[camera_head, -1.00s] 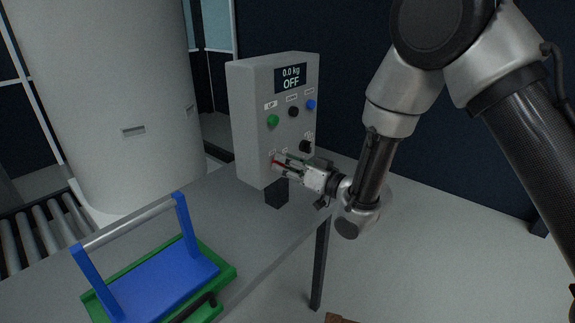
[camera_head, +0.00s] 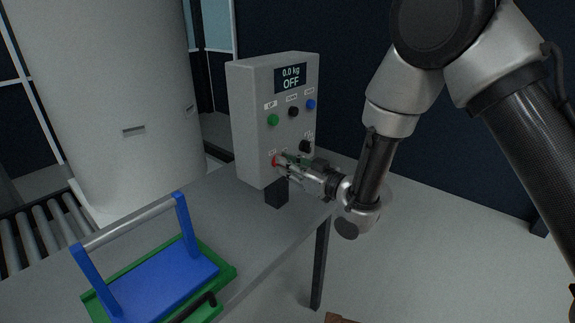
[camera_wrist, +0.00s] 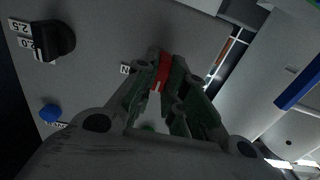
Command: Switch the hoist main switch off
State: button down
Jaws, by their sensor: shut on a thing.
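The hoist control box (camera_head: 246,122) stands upright on the grey table. Its display (camera_head: 291,78) reads "0.0 kg OFF". A red switch knob (camera_head: 275,161) sits low on its front panel. My gripper (camera_head: 281,160) reaches in from the right at the panel. In the wrist view my gripper (camera_wrist: 160,88) is shut on the red switch knob (camera_wrist: 163,68), with a finger on each side. A pale mark shows on the knob. The fingers hide part of the knob and the labels around it.
Above the switch are a green button (camera_head: 273,119), a black button (camera_head: 293,111) and a blue button (camera_head: 311,104). A black selector knob (camera_head: 305,146) is just above my gripper. A black block (camera_head: 277,193) stands below it. A blue handled frame (camera_head: 160,281) is front left.

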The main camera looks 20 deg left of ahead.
jog(key=c, duration=1.5)
grip_release()
jog(key=v, duration=0.7)
jog(key=shift+s+d, duration=0.1)
jog(key=shift+d, duration=0.05)
jog(key=shift+f, duration=0.1)
